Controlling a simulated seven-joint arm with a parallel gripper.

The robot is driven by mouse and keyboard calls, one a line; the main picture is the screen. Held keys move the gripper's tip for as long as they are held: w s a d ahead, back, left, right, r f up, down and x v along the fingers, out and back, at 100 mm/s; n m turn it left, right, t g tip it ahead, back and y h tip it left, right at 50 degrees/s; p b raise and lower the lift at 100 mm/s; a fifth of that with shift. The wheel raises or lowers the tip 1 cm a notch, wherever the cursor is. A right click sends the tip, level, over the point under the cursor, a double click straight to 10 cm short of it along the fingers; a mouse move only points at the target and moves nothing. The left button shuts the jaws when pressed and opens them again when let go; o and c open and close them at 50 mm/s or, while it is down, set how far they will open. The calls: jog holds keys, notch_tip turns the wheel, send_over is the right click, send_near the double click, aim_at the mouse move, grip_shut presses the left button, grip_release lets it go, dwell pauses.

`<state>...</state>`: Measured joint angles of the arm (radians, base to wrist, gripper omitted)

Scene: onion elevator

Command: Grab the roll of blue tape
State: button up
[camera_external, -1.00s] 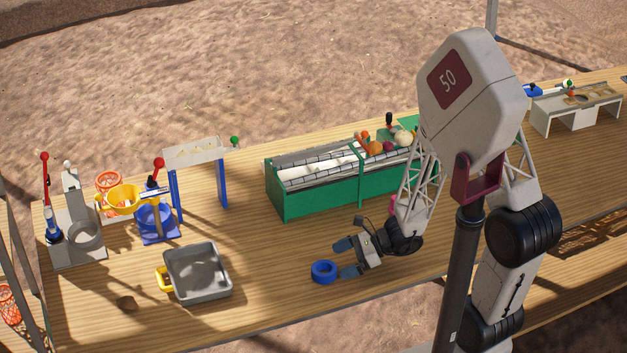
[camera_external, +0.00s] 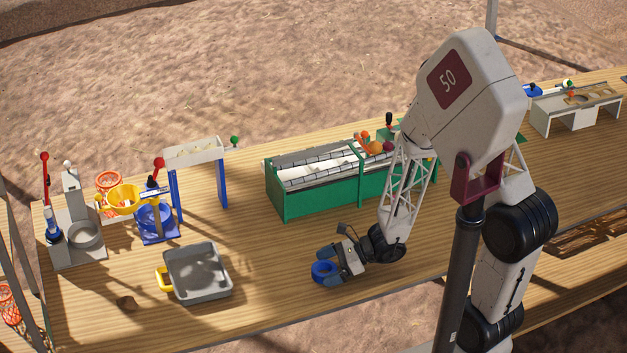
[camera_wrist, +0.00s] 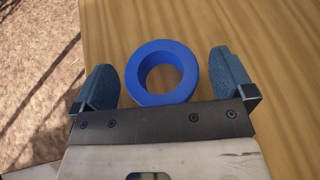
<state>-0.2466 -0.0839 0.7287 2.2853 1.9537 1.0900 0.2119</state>
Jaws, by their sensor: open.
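The roll of blue tape (camera_external: 321,273) lies flat on the wooden table near its front edge. In the wrist view the blue tape (camera_wrist: 139,78) is a ring with wood showing through its hole. My gripper (camera_external: 326,268) is low at the table with its blue-grey fingers on either side of the roll. In the wrist view my gripper (camera_wrist: 164,80) is open around the roll. A gap shows between the roll and each finger, a little wider on the right.
A grey tray (camera_external: 197,275) with a yellow handle stands to the left. A green conveyor box (camera_external: 325,190) stands behind my gripper. The table (camera_external: 270,295) is bare between tray and roll.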

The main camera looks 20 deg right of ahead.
aim_at(328, 268)
jog(key=shift+a, duration=0.1)
jog(key=shift+c, duration=0.5)
jog(key=c, duration=0.9)
jog(key=shift+o, duration=0.2)
jog(key=shift+r, duration=0.15)
jog(key=shift+r, duration=0.85)
jog(key=shift+s+r, duration=0.15)
jog(key=shift+r, duration=0.7)
jog(key=s+d+r, duration=0.1)
jog(key=s+d, duration=0.7)
jog(key=s, duration=0.5)
jog(key=shift+s+r, duration=0.15)
jog(key=shift+s, duration=0.1)
